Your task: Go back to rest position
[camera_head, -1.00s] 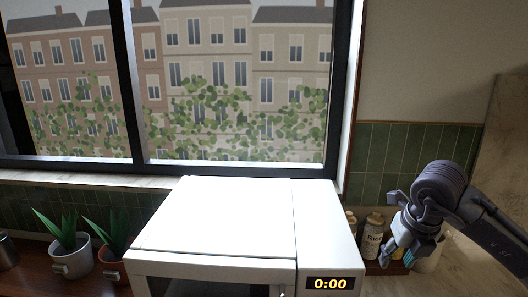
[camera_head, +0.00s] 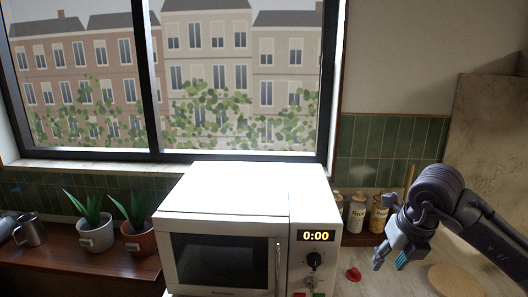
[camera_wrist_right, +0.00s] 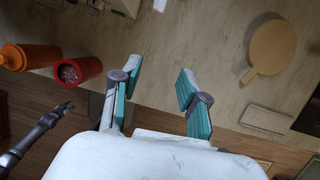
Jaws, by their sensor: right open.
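My right gripper (camera_head: 392,258) is in the lower right of the head view, on an arm that comes in from the right edge. It is right of the microwave and above the counter, close in the picture to the bottles. Its teal-padded fingers show in the right wrist view (camera_wrist_right: 160,88), spread apart with nothing between them.
A white microwave (camera_head: 243,193) reads 0:00, its door shut. Several labelled bottles (camera_head: 357,214) stand right of it. A round wooden board (camera_head: 455,281) lies lower right. Potted plants (camera_head: 96,237) and a metal jug (camera_head: 31,232) stand left. A red and an orange container show in the wrist view (camera_wrist_right: 78,71).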

